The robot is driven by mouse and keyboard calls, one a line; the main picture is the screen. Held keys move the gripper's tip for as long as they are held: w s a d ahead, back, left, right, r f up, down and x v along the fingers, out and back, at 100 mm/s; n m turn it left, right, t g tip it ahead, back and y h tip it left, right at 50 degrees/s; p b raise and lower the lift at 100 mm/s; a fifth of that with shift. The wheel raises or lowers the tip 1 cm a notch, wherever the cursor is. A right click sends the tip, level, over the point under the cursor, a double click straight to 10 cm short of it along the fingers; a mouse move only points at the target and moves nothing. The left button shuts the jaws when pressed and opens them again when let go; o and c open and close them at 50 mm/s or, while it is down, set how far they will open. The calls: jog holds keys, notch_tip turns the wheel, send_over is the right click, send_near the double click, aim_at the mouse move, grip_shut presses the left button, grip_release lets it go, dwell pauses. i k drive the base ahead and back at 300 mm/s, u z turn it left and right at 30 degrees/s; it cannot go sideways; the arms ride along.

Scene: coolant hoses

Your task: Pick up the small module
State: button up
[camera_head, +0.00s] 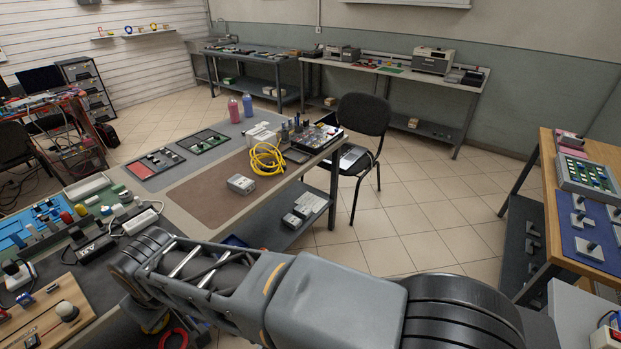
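A small light-grey module (241,184) lies on the brown mat (205,205) on the long workbench in the middle of the view. Its top face shows and nothing covers it. My arm crosses the lower part of the picture from the right to the bench's near left part. My gripper does not show in this view; the arm's far end bends down and out of sight. The visible part of my arm is apart from the module.
A coiled yellow hose (267,158) lies right of the module. Two trays (155,163) (203,141) and two bottles, pink (233,110) and blue (247,105), stand beyond. A power strip (140,222) and small parts crowd the left. A black chair (361,118) stands behind the bench.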

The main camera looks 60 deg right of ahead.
aim_at(242, 185)
jog(key=z, duration=1.2)
jog(key=i, duration=1)
